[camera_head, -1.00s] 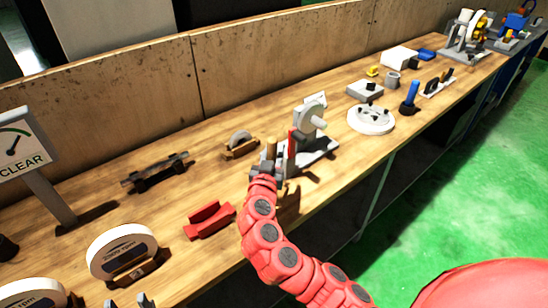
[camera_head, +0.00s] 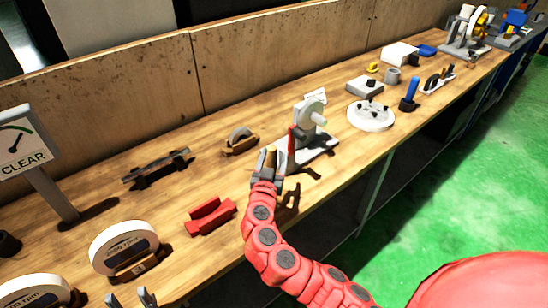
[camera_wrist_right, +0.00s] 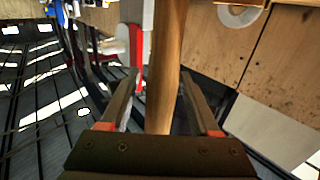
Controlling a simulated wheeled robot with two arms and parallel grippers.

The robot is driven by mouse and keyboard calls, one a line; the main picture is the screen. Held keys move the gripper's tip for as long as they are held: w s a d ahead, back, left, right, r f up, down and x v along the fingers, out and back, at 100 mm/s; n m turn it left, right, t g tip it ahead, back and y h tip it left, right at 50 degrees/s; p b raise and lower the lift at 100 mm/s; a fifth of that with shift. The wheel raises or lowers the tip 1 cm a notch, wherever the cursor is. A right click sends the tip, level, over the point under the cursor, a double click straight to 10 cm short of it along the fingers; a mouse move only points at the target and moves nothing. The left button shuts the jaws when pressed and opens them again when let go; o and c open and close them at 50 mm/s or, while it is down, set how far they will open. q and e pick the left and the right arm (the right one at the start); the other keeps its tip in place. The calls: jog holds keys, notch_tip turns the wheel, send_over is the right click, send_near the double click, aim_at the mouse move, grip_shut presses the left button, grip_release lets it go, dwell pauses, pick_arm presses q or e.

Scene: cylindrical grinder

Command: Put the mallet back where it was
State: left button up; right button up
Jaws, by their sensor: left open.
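The mallet's wooden handle (camera_wrist_right: 168,70) runs between the fingers of my right gripper (camera_wrist_right: 160,80) in the right wrist view. In the head view my right gripper (camera_head: 265,164) is at the end of the red arm, over the bench's front edge, with a bit of the wooden handle (camera_head: 271,158) between its fingers. I cannot make out the mallet's head. My left gripper (camera_head: 130,298) shows only as two parted fingertips at the bottom left edge; it is open and empty.
A grey grinder part with a white wheel (camera_head: 311,112) and red upright stands just right of my right gripper. A red cradle (camera_head: 209,216), white grinding wheels (camera_head: 124,246) and a round plate (camera_head: 371,115) are on the bench (camera_head: 190,215). A wooden board (camera_head: 130,110) closes the back.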

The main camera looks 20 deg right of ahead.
jog(key=shift+r, duration=0.1)
jog(key=b+v, duration=0.3)
jog(key=v, duration=0.9)
